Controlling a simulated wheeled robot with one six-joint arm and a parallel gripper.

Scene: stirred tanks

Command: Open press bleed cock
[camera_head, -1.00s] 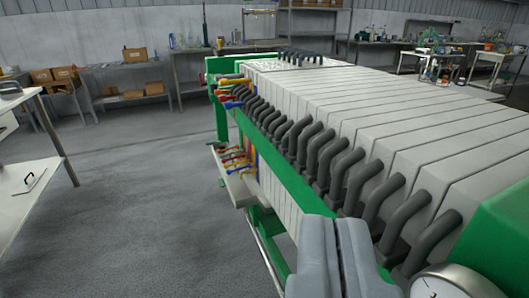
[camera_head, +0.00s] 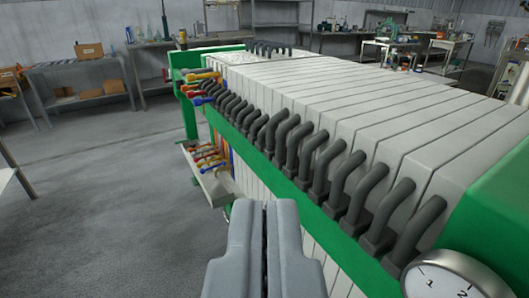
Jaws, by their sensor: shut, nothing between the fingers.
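The press is a long green-framed machine with a row of white plates (camera_head: 340,100). Dark grey curved pipes (camera_head: 330,160) run along its near side. At its far left end are several coloured handles, red, yellow and blue (camera_head: 205,85), with a second coloured group lower down (camera_head: 207,158) above a pale trough (camera_head: 212,188). I cannot tell which of them is the bleed cock. My gripper (camera_head: 265,205) is at the bottom centre, its fingers together and empty, apart from the handles and in front of the press side.
A round pressure gauge (camera_head: 445,280) is at the lower right, close to the green end frame (camera_head: 500,215). Shelves with cardboard boxes (camera_head: 88,51) and benches with bottles stand along the back wall. The grey floor (camera_head: 100,200) on the left is open.

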